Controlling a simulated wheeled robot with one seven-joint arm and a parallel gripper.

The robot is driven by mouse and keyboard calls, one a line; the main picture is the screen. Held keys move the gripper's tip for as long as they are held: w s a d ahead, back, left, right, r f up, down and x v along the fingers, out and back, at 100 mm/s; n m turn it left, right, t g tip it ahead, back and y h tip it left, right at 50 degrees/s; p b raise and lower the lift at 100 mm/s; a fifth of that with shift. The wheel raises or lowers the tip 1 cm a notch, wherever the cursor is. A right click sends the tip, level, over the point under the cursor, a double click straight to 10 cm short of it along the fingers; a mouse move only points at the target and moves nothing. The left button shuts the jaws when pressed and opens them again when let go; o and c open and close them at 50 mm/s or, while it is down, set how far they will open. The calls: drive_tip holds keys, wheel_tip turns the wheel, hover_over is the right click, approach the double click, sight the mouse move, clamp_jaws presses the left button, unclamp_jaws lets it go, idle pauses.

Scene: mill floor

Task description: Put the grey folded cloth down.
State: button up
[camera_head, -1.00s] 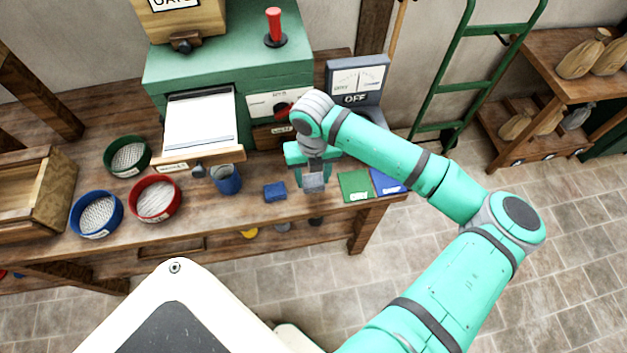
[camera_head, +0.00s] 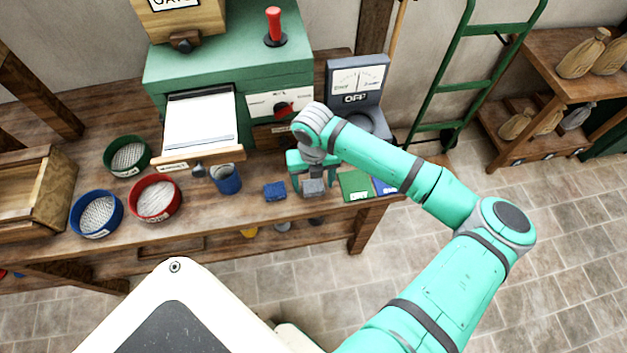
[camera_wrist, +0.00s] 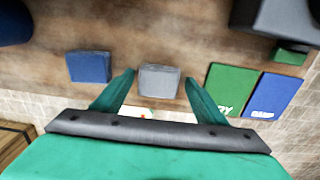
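The grey folded cloth (camera_head: 313,187) lies on the wooden bench (camera_head: 240,208) near its front edge, between the blue cloth and the green card. In the wrist view the grey cloth (camera_wrist: 159,81) sits between my two fingers, with a gap on each side. My gripper (camera_head: 313,184) is open around it, pointing down; its spread fingers also show in the wrist view (camera_wrist: 159,84). The cloth's underside is hidden.
A blue folded cloth (camera_head: 275,191) lies left of the gripper. A green card (camera_head: 355,185) and a blue card (camera_head: 384,186) lie to the right. A blue mug (camera_head: 227,180) and several round sieves stand further left. A dial scale (camera_head: 357,80) stands behind.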

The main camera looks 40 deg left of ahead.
sight(313, 184)
wheel_tip(313, 184, up, 12)
drive_tip(key=shift+r, duration=0.2)
idle(0.5)
idle(0.5)
